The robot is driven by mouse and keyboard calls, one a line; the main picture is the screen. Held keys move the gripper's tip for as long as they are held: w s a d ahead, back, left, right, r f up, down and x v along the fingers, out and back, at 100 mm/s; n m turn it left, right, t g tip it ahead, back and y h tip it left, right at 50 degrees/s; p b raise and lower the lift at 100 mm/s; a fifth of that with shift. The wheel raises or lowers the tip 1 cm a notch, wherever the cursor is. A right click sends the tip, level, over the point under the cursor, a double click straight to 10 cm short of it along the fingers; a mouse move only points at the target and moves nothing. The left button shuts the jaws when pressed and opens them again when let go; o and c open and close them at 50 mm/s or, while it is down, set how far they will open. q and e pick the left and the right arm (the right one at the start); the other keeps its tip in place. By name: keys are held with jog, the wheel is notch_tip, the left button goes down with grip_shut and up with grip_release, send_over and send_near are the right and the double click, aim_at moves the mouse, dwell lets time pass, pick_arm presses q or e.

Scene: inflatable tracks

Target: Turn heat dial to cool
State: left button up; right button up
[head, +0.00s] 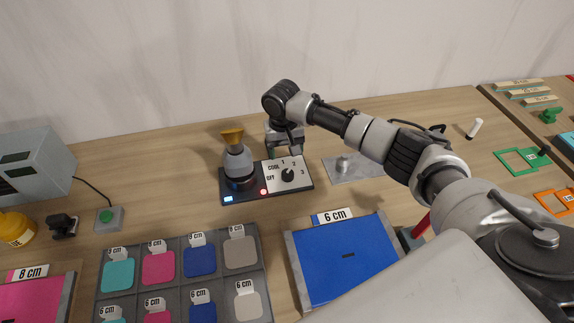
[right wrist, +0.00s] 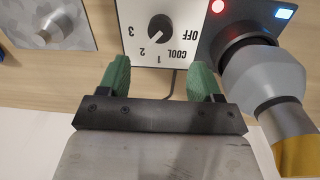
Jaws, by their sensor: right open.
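The heat dial (head: 288,175) is a black round knob on a white plate marked OFF, COOL, 1, 2 and 3. It shows close up in the right wrist view (right wrist: 160,28). A small pale mark on it seems to face the 2 side, but it is too small to be sure. My right gripper (head: 284,150) is at the plate's far edge in the head view. In the right wrist view its green fingers (right wrist: 160,72) are spread apart with nothing between them, short of the knob and apart from it. My left gripper is out of view.
A grey nozzle device with a yellow funnel top (head: 236,155) stands on the same dark base, close beside the dial plate. A metal plate (head: 352,168) lies to the right. Colour swatches in a grey tray (head: 185,241) and a blue panel (head: 345,258) lie in front.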

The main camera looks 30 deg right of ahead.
aim_at(288, 173)
jog(key=f, duration=0.2)
jog(key=s+f, duration=0.1)
jog(key=f, duration=0.1)
jog(key=shift+f+p, duration=0.3)
jog(key=shift+p, duration=0.05)
jog(key=f, duration=0.4)
jog(key=shift+w+d, duration=0.1)
jog(key=shift+w, duration=0.15)
jog(key=shift+s+f, duration=0.1)
jog(key=shift+f, duration=0.2)
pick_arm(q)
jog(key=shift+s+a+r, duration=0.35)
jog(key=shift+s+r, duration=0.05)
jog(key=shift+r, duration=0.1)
pick_arm(e)
jog(key=shift+c, duration=1.3)
jog(key=c, duration=0.7)
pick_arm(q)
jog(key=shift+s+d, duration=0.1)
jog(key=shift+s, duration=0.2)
pick_arm(e)
jog(key=shift+o, duration=0.2)
